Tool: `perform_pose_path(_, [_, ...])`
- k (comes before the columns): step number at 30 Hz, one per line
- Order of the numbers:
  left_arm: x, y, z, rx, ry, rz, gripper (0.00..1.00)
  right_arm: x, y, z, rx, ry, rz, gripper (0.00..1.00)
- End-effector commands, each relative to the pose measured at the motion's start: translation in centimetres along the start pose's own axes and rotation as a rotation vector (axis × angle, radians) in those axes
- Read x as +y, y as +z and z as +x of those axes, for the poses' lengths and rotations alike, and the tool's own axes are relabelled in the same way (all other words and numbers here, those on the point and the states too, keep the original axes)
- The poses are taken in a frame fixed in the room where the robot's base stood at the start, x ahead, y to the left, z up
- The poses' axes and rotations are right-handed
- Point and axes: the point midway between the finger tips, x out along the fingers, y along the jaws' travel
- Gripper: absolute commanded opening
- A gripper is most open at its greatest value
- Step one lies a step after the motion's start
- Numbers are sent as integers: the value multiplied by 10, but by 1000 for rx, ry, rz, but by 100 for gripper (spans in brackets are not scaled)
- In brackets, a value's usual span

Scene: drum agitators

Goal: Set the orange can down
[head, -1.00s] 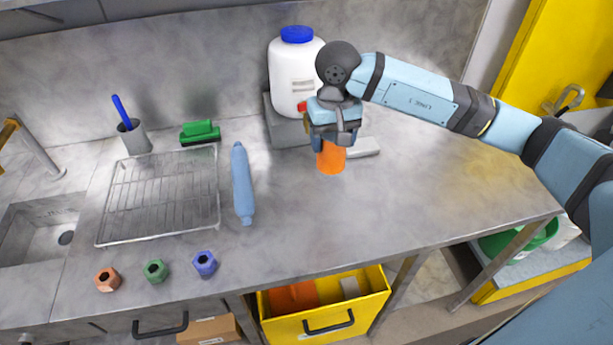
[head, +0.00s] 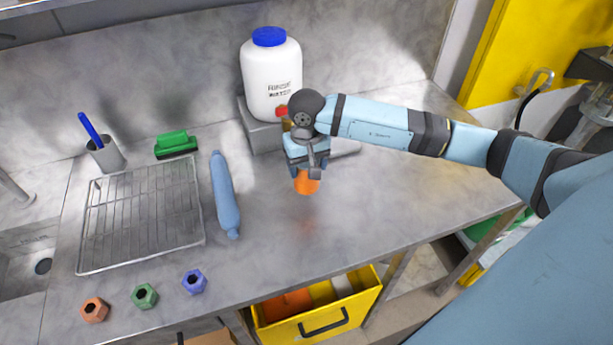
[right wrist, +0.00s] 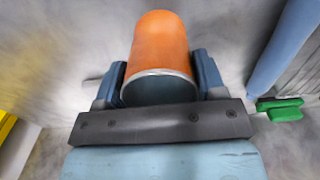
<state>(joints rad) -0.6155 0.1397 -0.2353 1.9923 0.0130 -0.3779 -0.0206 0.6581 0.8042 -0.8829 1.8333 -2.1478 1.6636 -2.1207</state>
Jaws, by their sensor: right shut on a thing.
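My right gripper (head: 305,171) is shut on the orange can (head: 307,184). In the head view the can hangs from the jaws over the steel counter (head: 390,195). A faint orange reflection lies on the counter below it, apart from the can, so it appears to be held above the surface. In the right wrist view the can (right wrist: 160,45) sits between the two blue fingers, with its pale-rimmed end toward the camera. The gripper hides its upper part in the head view. My left gripper is not in view.
A white bottle with a blue cap (head: 271,80) stands on a grey block behind the gripper. A blue roller (head: 225,195), wire rack (head: 140,215), green brush (head: 176,144) and hex nuts (head: 145,295) lie left. A yellow drawer (head: 325,318) is open below. Counter right of the can is clear.

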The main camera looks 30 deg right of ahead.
Motion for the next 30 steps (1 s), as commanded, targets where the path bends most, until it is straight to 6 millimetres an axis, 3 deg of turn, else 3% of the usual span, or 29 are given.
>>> perform_pose_path(8, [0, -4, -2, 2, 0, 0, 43, 0, 0, 21, -2, -1, 1, 39])
perform_pose_path(15, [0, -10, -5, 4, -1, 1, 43, 0, 0, 52, -1, 0, 1, 39])
perform_pose_path(27, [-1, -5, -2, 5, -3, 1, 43, 0, -1, 59, 2, 0, 0, 39])
perform_pose_path(28, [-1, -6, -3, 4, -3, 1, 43, 0, 0, 57, 1, 0, 1, 71])
perform_pose_path(30, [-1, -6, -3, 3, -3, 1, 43, 0, 0, 57, 1, 0, 1, 87])
